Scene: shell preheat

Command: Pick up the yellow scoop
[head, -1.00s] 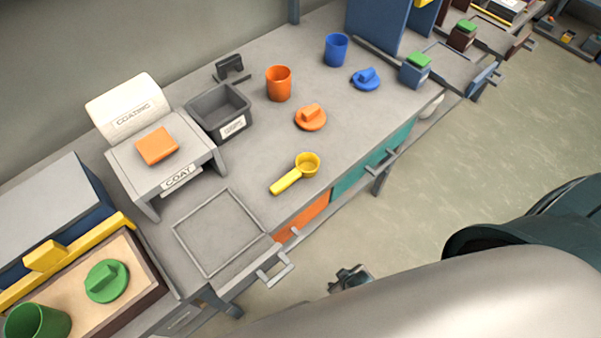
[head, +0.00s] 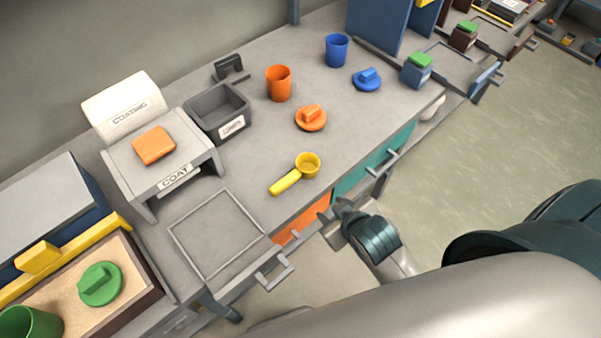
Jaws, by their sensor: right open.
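The yellow scoop (head: 306,167) lies on the grey bench, with its round cup to the upper right and its handle pointing lower left. My right gripper (head: 340,212) is just off the bench's front edge, below and to the right of the scoop and apart from it. Its jaws are small in the view; it is open and holds nothing that I can see. My left gripper is not in view.
An orange lid (head: 311,118), an orange cup (head: 278,84) and a grey bin (head: 218,113) stand behind the scoop. A coating stand (head: 165,170) is at left. An empty framed tray (head: 216,236) lies left of the scoop. Orange and teal drawers (head: 372,160) front the bench.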

